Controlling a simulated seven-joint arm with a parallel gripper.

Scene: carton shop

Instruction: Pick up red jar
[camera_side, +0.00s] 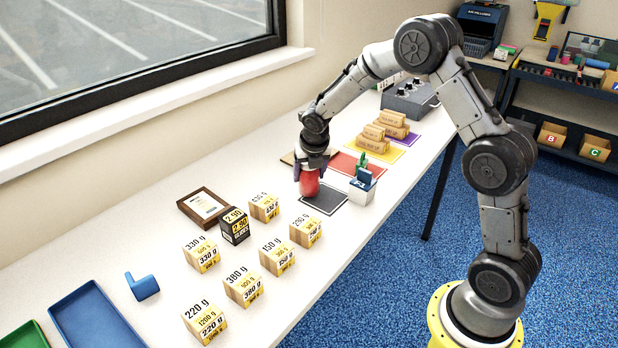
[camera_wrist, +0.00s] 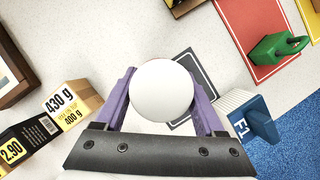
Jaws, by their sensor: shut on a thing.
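The red jar (camera_side: 309,184) is in the side view, upright below my gripper (camera_side: 311,170), near the left edge of the dark grey mat. In the wrist view its round white top (camera_wrist: 161,91) sits between the two purple fingers of my gripper (camera_wrist: 163,95), which are shut on it. The upper part of the jar is partly hidden by the fingers in the side view. I cannot tell whether the jar's base touches the table.
The dark mat (camera_side: 326,201) lies beside the jar. A white container with a blue item (camera_side: 362,187) stands close on the right. Several labelled cartons (camera_side: 264,207) and a black price block (camera_side: 235,226) stand to the left. A red mat (camera_side: 346,162) lies behind.

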